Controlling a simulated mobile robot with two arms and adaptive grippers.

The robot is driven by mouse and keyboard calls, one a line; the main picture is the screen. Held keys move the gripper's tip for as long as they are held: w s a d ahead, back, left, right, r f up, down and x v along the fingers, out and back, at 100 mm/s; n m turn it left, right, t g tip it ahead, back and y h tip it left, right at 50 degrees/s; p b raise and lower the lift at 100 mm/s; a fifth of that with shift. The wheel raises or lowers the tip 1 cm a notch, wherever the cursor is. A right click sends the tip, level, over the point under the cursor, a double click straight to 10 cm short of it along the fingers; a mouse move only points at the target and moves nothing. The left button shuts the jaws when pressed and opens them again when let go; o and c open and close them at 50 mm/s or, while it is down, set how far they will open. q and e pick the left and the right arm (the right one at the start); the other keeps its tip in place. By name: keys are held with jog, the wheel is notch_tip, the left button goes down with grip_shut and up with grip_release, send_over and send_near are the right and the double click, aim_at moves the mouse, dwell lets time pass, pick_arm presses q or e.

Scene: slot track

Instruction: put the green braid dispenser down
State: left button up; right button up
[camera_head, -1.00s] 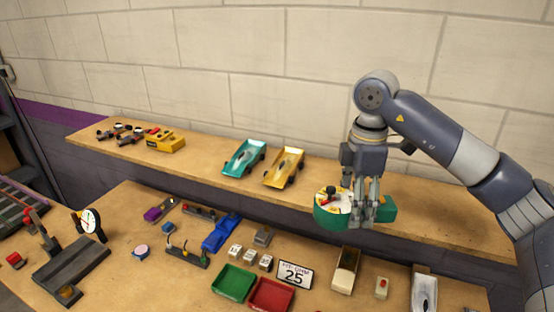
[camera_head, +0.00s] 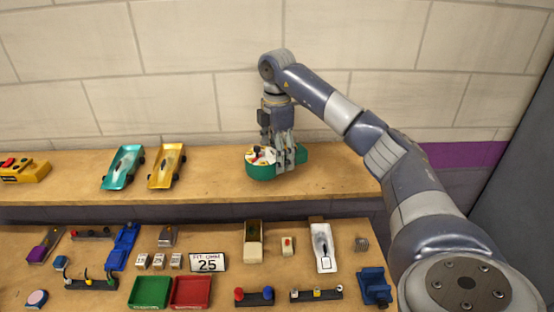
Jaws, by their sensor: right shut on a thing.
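The green braid dispenser (camera_head: 261,172) is a rounded green body with a white, marked top and a green extension at its right. It is at the back shelf (camera_head: 220,191), right of the gold car. My right gripper (camera_head: 285,164) points down and is shut on the dispenser. I cannot tell whether the dispenser's underside touches the shelf. The fingers hide part of its middle. My left gripper is not in view.
A gold car (camera_head: 167,166) and a teal car (camera_head: 123,167) stand left on the shelf, with a yellow box (camera_head: 24,171) farther left. The shelf right of the dispenser is clear. The lower bench holds a green tray (camera_head: 150,292), a red tray (camera_head: 191,292) and several small parts.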

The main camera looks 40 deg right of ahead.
jog(key=shift+d+f, duration=0.1)
jog(key=shift+f, duration=0.1)
jog(key=shift+f+p, duration=0.9)
jog(key=shift+p, duration=0.1)
jog(key=shift+f, duration=0.6)
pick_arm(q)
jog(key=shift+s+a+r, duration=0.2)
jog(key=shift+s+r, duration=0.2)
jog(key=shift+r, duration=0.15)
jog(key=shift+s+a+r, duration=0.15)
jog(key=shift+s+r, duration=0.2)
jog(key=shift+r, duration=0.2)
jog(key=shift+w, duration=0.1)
pick_arm(e)
jog(key=shift+f, duration=0.1)
jog(key=o, duration=1.2)
jog(key=shift+f, duration=0.1)
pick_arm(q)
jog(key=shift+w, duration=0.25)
